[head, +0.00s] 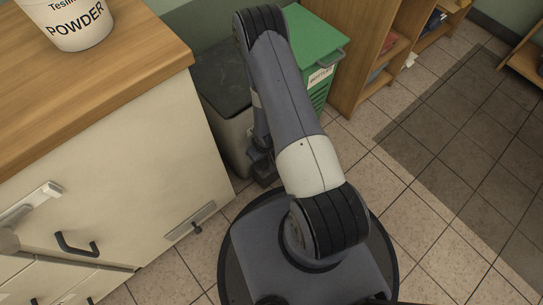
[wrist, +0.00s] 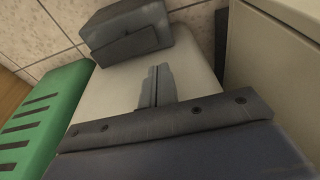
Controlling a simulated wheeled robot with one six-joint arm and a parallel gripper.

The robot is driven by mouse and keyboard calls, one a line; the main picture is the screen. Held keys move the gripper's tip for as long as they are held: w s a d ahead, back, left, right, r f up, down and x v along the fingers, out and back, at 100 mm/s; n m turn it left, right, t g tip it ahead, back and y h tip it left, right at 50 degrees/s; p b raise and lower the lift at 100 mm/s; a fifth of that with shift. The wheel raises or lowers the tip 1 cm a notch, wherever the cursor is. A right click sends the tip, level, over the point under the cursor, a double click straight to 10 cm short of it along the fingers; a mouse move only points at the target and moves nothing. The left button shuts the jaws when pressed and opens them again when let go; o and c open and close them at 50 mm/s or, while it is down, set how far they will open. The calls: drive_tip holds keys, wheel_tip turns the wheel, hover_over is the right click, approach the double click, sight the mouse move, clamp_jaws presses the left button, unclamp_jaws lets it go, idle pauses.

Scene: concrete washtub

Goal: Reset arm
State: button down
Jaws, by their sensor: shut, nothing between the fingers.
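My arm extends forward from my base in the head view, bent at the far joint. My gripper (wrist: 157,72) shows in the wrist view with its two fingers together and nothing between them. In the head view, the gripper is low beside the arm, mostly hidden by it, between the counter and the green bin. No object is held.
A wooden-topped counter (head: 105,70) with pale drawers stands at the left, bearing a white powder tub (head: 72,22). A dark-lidded grey bin (head: 222,85) and a green bin (head: 313,38) stand close beyond my arm. Wooden shelves (head: 350,50) are behind. Tiled floor at right is clear.

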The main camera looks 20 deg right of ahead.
sight(261, 166)
idle(0.4)
wheel_tip(261, 166, down, 8)
drive_tip(key=b, duration=0.6)
drive_tip(key=shift+r, duration=0.1)
drive_tip(key=shift+r, duration=0.1)
wheel_tip(261, 166, up, 9)
drive_tip(key=p, duration=0.7)
drive_tip(key=shift+p, duration=0.35)
idle(1.0)
